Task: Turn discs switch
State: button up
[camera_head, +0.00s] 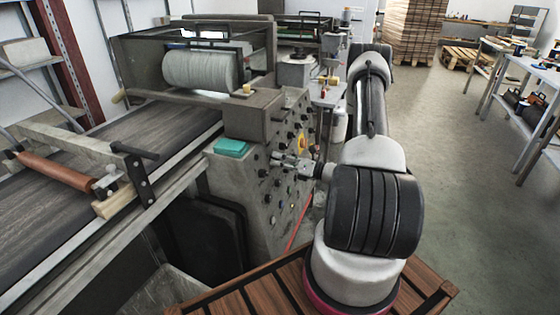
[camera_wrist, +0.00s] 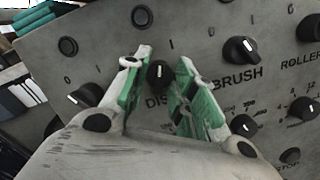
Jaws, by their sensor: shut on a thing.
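The discs switch (camera_wrist: 160,73) is a small round black knob on the grey control panel (camera_wrist: 205,50). Below it the label shows only "DIS"; my finger hides the rest. My gripper (camera_wrist: 164,60) has its green-padded fingers on both sides of this knob and is shut on it. In the head view my gripper (camera_head: 285,160) reaches left to the panel face (camera_head: 255,200), and the knob is too small to tell there.
The brush switch (camera_wrist: 240,50) is close at the right, with a roller knob (camera_wrist: 308,28) beyond. Another black knob (camera_wrist: 87,95) is at the left. A conveyor belt (camera_head: 60,140) and a large roller (camera_head: 200,70) are left of the panel. The floor (camera_head: 450,150) at right is clear.

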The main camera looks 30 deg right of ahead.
jog(key=n+g+y, duration=0.1)
jog(key=n, duration=0.5)
jog(key=shift+d+n+g+y, duration=0.1)
jog(key=shift+n+g+y, duration=0.2)
jog(key=shift+n, duration=1.15)
jog(key=shift+n+g+y, duration=0.2)
jog(key=shift+n+g, duration=0.1)
jog(key=shift+n, duration=1.15)
jog(key=o, duration=1)
jog(key=v, duration=1.2)
